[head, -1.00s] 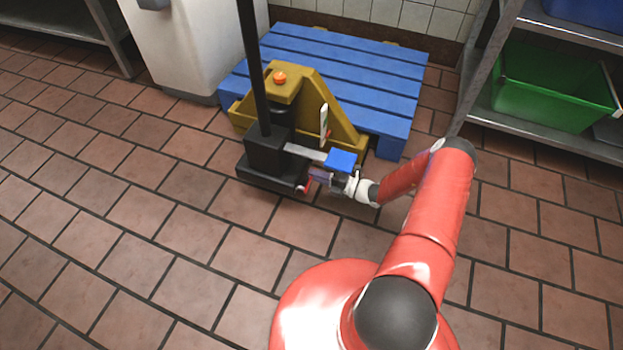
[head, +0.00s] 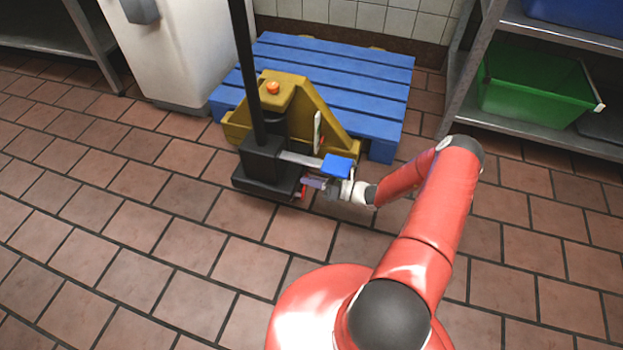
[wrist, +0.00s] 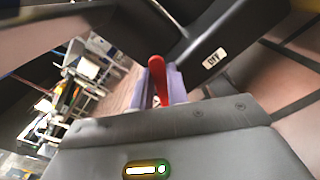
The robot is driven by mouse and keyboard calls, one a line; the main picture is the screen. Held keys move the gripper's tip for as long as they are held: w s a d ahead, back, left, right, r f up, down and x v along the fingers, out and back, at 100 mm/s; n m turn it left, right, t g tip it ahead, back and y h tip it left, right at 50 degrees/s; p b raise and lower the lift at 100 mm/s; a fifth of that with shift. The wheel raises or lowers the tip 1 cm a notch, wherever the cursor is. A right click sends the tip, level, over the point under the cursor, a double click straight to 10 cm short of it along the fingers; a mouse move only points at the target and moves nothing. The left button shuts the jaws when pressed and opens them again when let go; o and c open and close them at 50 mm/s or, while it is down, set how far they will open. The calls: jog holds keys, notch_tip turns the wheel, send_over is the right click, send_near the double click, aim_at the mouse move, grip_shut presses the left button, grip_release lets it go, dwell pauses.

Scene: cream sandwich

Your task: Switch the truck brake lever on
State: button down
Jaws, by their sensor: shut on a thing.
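The yellow pallet truck (head: 237,121) has a black base block (head: 262,160), a tall dark pole, and a blue pedal (head: 338,165) on a silver bar. The red brake lever (head: 304,191) is low at the right side of the black base. In the wrist view the red lever (wrist: 157,78) stands between the purple-grey fingers of my gripper (wrist: 163,88), which is shut on it. A label reading OFF (wrist: 214,59) is on the dark block beside it. In the head view my gripper (head: 316,184) is just below the blue pedal and partly hides the lever.
A blue pallet (head: 350,75) lies behind the truck against the tiled wall. A metal shelf with a green bin (head: 535,90) stands at the right. A white cabinet (head: 185,50) is at the back left. The tiled floor in front is open.

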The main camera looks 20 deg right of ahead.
jog(key=shift+s+a+r+n, duration=0.2)
jog(key=shift+s+n, duration=0.05)
jog(key=shift+n, duration=0.35)
jog(key=c, duration=1.4)
grip_release()
jog(key=shift+o, duration=0.2)
jog(key=v, duration=0.7)
jog(key=shift+s+d, duration=0.25)
jog(key=shift+d, duration=0.05)
